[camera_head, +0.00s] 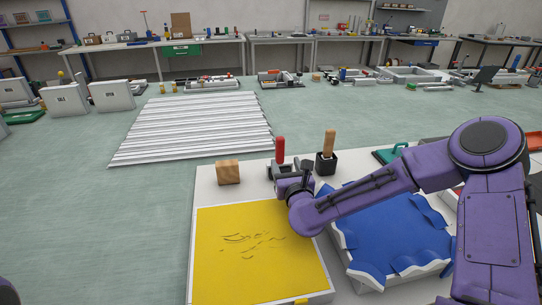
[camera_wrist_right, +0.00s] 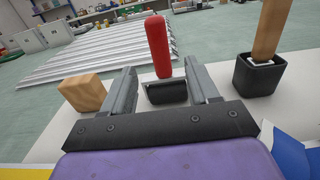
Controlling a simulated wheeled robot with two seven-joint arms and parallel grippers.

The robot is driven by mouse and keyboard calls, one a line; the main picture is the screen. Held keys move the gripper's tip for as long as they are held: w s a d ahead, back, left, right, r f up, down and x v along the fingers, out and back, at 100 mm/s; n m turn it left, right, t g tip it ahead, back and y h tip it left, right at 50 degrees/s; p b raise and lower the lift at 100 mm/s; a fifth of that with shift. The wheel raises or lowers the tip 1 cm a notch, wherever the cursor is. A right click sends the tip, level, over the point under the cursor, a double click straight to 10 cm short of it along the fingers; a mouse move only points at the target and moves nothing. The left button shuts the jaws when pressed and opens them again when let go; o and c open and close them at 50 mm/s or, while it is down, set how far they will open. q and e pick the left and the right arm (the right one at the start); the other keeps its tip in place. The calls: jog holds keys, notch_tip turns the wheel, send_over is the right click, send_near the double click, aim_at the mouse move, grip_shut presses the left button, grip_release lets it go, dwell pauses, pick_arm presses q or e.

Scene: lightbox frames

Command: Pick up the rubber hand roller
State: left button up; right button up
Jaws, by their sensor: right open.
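The rubber hand roller (camera_wrist_right: 158,46) has an upright red handle above a dark, box-like lower part. In the head view its red handle (camera_head: 281,149) rises just beyond my right gripper (camera_head: 283,173), which hides much of its lower part. In the right wrist view my right gripper (camera_wrist_right: 160,70) is open. Its two grey fingers show on either side of the roller's dark lower part, with gaps visible on both sides. I cannot tell how far the roller lies between the fingers. My left gripper is out of view.
A wooden block (camera_head: 229,172) stands left of the roller. A black holder (camera_head: 326,167) with a wooden handle (camera_head: 329,143) stands to its right. A yellow panel (camera_head: 255,265) lies in front, and a tray with blue sheeting (camera_head: 400,235) lies under my right arm.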

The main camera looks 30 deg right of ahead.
aim_at(281, 150)
jog(key=p+x, duration=0.1)
jog(key=x, duration=0.2)
jog(key=p+x, duration=0.1)
jog(key=x, duration=0.2)
jog(key=r+p+x, duration=0.1)
jog(key=p+x, duration=0.1)
jog(key=x, duration=0.2)
jog(key=shift+w, duration=0.1)
jog(key=c, duration=1)
